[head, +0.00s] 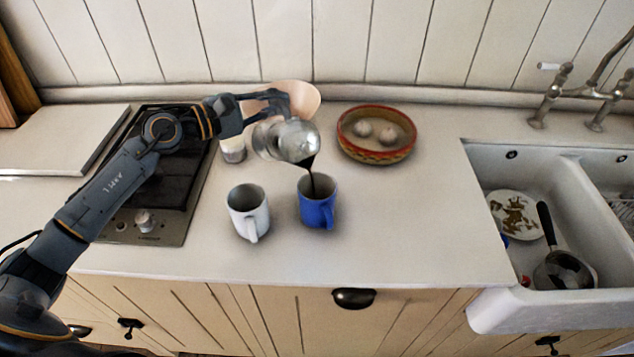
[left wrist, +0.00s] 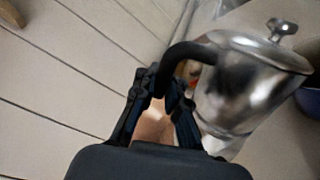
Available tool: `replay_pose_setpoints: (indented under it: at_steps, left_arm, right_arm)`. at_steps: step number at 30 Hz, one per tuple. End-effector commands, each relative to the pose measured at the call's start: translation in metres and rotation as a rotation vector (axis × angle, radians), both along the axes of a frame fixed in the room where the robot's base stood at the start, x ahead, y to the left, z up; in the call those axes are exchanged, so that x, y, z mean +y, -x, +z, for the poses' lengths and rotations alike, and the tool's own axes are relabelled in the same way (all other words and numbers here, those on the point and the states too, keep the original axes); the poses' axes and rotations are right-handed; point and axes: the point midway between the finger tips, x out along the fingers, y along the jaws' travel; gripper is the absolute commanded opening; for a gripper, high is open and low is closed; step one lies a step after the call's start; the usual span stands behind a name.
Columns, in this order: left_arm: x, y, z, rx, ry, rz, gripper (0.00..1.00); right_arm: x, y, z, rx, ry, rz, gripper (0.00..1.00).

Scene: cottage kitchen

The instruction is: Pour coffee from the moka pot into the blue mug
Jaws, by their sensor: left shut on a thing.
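The silver moka pot (head: 287,140) is tilted over the blue mug (head: 317,203) in the head view. A dark stream of coffee runs from its spout down into the mug's opening. The blue mug stands upright on the counter. My left gripper (head: 268,101) is shut on the moka pot's handle and holds the pot above the counter. In the left wrist view the pot (left wrist: 248,85) and its black handle (left wrist: 185,52) show, with the left gripper's fingers (left wrist: 160,98) at the handle. The coffee level inside the mug cannot be made out. My right gripper is not in view.
A white mug (head: 248,210) stands just left of the blue mug. A patterned bowl (head: 376,152) with garlic-like bulbs sits behind to the right. A pale bowl (head: 303,97) and a small jar (head: 233,150) stand behind. A stove (head: 165,212) lies left, a sink (head: 482,180) right.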

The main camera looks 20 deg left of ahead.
Motion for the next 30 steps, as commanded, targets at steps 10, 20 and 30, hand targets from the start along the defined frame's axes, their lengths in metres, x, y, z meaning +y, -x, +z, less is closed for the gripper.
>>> replay_pose_setpoints:
  at_steps: [10, 20, 30]
  left_arm:
    - [-0.003, 0.002, 0.007, -0.021, -0.023, 0.001, 0.0]
    - [-0.005, 0.003, 0.011, -0.042, -0.05, 0.001, 0.0]
    - [-0.007, 0.005, 0.013, -0.058, -0.074, 0.001, 0.0]
  right_arm:
    - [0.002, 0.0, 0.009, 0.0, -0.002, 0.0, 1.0]
    - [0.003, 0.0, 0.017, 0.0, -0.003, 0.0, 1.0]
    - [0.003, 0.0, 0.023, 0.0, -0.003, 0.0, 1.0]
